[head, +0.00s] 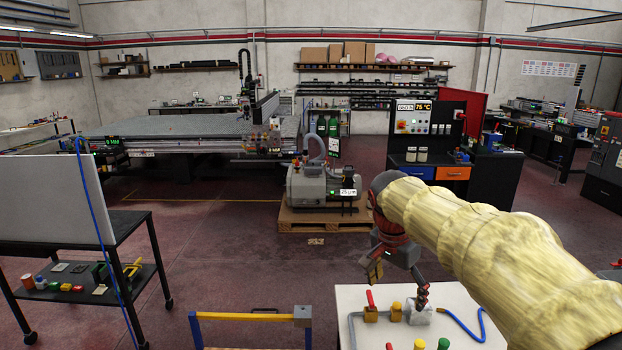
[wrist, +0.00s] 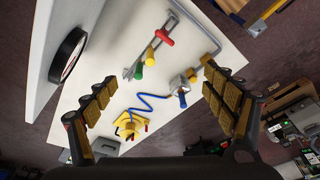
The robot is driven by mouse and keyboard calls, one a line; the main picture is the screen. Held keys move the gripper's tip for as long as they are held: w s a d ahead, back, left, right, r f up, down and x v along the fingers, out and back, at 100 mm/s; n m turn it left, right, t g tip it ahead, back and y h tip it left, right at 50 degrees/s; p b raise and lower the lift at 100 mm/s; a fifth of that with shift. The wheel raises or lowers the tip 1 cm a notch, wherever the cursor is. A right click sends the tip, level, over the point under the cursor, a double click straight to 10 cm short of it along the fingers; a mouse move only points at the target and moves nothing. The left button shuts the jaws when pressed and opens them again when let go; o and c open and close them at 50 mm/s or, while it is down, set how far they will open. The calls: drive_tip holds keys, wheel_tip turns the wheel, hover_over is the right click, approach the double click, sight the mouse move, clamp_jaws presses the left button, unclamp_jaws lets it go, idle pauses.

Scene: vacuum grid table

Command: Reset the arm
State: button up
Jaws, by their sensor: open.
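My gripper (head: 398,285) hangs at the end of my yellow-sleeved arm, above the white tabletop (head: 450,298) at the lower right of the head view. In the wrist view my gripper (wrist: 159,76) has its two padded fingers spread wide, with nothing held between them. A blue hose (wrist: 152,98) curls towards a yellow fitting (wrist: 122,124).
A pump (head: 318,186) stands on a wooden pallet ahead. A control cabinet (head: 435,150) with drawers is behind my arm. A black cart (head: 140,218) with a white panel stands at left. A blue and yellow frame (head: 240,317) is near the front. Open floor lies between.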

drive_tip(key=s+n+b, duration=0.1)
drive_tip(key=s, duration=0.4)
drive_tip(key=s+f+n+t+y+b, duration=0.1)
drive_tip(key=s+n, duration=0.1)
drive_tip(key=s, duration=0.3)
drive_tip(key=s+f+n, duration=0.1)
drive_tip(key=s+n, duration=0.1)
drive_tip(key=s, duration=0.4)
drive_tip(key=shift+s+d+t+b, duration=0.1)
drive_tip(key=shift+d+t+b, duration=0.1)
drive_tip(key=shift+t+b, duration=0.15)
drive_tip(key=s+f+n+t+b, duration=0.1)
drive_tip(key=s+f+n, duration=0.1)
drive_tip(key=s+f, duration=0.2)
drive_tip(key=s+f+n+y+b, duration=0.1)
drive_tip(key=s+f+n, duration=0.2)
drive_tip(key=s, duration=0.6)
drive_tip(key=shift+a+f+t, duration=0.35)
drive_tip(key=shift+a+f, duration=0.05)
drive_tip(key=shift+f, duration=0.45)
drive_tip(key=shift+c, duration=0.8)
